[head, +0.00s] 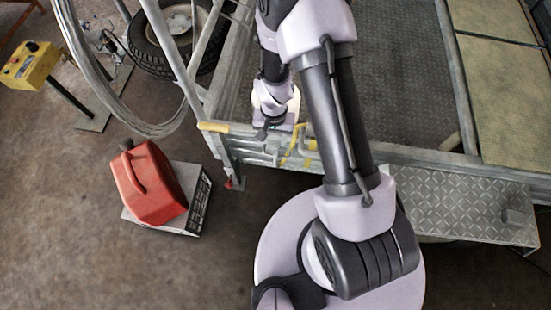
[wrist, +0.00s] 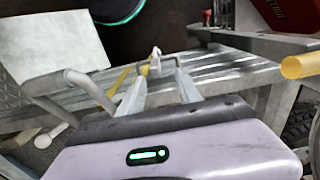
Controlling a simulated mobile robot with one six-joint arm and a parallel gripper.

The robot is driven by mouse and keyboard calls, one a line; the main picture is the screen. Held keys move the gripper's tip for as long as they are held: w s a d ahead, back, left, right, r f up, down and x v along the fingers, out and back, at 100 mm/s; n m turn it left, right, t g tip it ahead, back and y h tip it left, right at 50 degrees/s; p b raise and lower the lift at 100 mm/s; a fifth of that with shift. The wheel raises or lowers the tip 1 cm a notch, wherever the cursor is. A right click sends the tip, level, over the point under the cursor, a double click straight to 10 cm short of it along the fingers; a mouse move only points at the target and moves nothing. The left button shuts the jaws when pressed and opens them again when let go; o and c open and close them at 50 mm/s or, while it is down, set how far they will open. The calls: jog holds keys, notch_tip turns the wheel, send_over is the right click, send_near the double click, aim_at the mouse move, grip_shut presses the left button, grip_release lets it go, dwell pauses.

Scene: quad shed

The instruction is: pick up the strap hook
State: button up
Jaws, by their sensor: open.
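The strap hook (wrist: 155,60) shows in the wrist view as a small pale, yellowish hooked piece on a slatted metal ledge, beside a yellow strap (wrist: 122,78). My gripper (wrist: 160,80) is open, with one finger on each side of the line to the hook. The hook shows just beyond the fingertips; I cannot tell whether they touch it. In the head view my gripper (head: 280,138) is low over the front edge of the metal frame, close to yellow pieces (head: 300,158) there. My wrist partly covers that spot, and the hook is not clear.
A grey metal frame (head: 400,155) with a mesh floor runs across. A yellow-capped rail (head: 212,127) stands left of my gripper; its cap (wrist: 303,66) is right in the wrist view. A red fuel can (head: 150,182) and a tyre (head: 177,35) are left. Floor between is clear.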

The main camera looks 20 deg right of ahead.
aim_at(276, 151)
jog(key=f+b, duration=0.1)
jog(key=f, duration=0.1)
jog(key=f+b, duration=0.1)
jog(key=f, duration=0.2)
jog(key=f+b, duration=0.1)
jog(key=f, duration=0.2)
jog(key=shift+s+d, duration=0.2)
jog(key=shift+s, duration=0.2)
jog(key=shift+r, duration=0.1)
grip_shut()
